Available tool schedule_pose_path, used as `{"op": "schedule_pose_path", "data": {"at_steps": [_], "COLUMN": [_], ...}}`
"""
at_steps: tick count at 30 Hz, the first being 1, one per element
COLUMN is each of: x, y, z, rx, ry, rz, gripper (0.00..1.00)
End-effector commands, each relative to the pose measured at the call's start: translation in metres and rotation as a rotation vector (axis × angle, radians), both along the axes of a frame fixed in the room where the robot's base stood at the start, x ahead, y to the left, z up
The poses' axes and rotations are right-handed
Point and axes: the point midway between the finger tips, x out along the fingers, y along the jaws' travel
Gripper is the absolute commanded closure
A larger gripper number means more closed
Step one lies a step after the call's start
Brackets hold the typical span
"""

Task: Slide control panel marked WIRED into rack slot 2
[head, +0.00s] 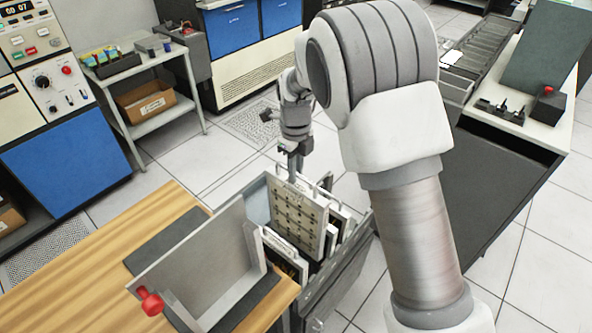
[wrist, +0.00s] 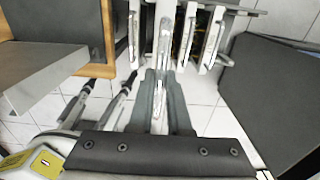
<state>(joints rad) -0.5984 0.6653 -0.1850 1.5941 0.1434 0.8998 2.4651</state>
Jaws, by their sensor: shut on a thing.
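My gripper (head: 296,160) points down and is shut on the top edge of a beige panel (head: 298,215) with rows of small dark fittings. The panel is upright and stands higher than its neighbours in a grey open-topped bin (head: 345,275). I cannot read a WIRED mark on it. In the wrist view my gripper's two dark fingers (wrist: 162,88) close on the pale handle or edge of the held panel (wrist: 163,45). Other upright panels (head: 285,255) stand beside it in the bin. The lower part of the held panel is hidden by the bin. No slot numbers are readable.
A grey metal frame (head: 200,262) with a red knob (head: 150,302) stands on a dark mat (head: 165,240) on the wooden table (head: 75,265), left of the bin. A dark-sided bench (head: 500,185) stands to the right. Floor tiles (head: 225,160) are clear behind.

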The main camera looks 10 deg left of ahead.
Motion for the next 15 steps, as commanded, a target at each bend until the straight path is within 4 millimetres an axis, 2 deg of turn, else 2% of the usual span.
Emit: {"op": "schedule_pose_path", "data": {"at_steps": [5, 15], "x": [0.001, 0.001], "y": [0.000, 0.000], "z": [0.002, -0.013], "rx": [0.002, 0.002], "ry": [-0.005, -0.005], "rz": [0.000, 0.001], "gripper": [1.00, 1.00]}}
